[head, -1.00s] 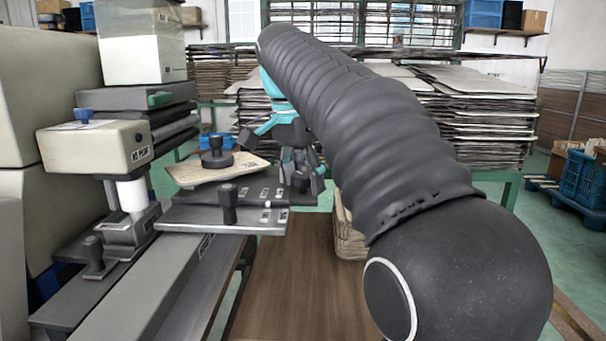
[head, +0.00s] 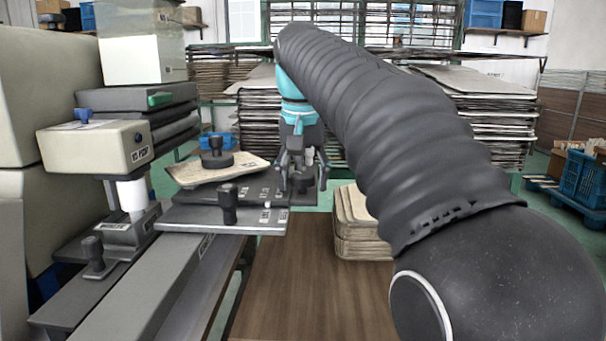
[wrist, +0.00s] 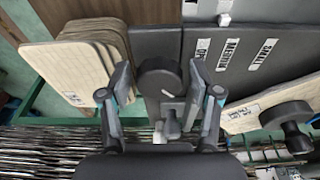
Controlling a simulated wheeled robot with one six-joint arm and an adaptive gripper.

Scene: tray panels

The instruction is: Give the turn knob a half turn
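A dark round knob (wrist: 160,76) sits between the two fingers of my gripper (wrist: 159,74) in the wrist view. The fingers are open, one on each side, with a visible gap to the knob's sides. A grey stub (wrist: 172,120) shows below the knob. In the head view my gripper (head: 302,178) points down at the right end of the dark panel (head: 180,216), and the knob there is mostly hidden behind the fingers. The panel carries white labels (wrist: 227,54), among them "MEDIUM" and "SMALL".
Another black knob (head: 228,204) stands on the panel's front. A disc-based knob (head: 216,155) sits on a tilted beige board (head: 190,172) behind. A stack of beige boards (head: 362,225) lies right of the gripper on the brown table (head: 300,290). A beige box (head: 95,147) stands left.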

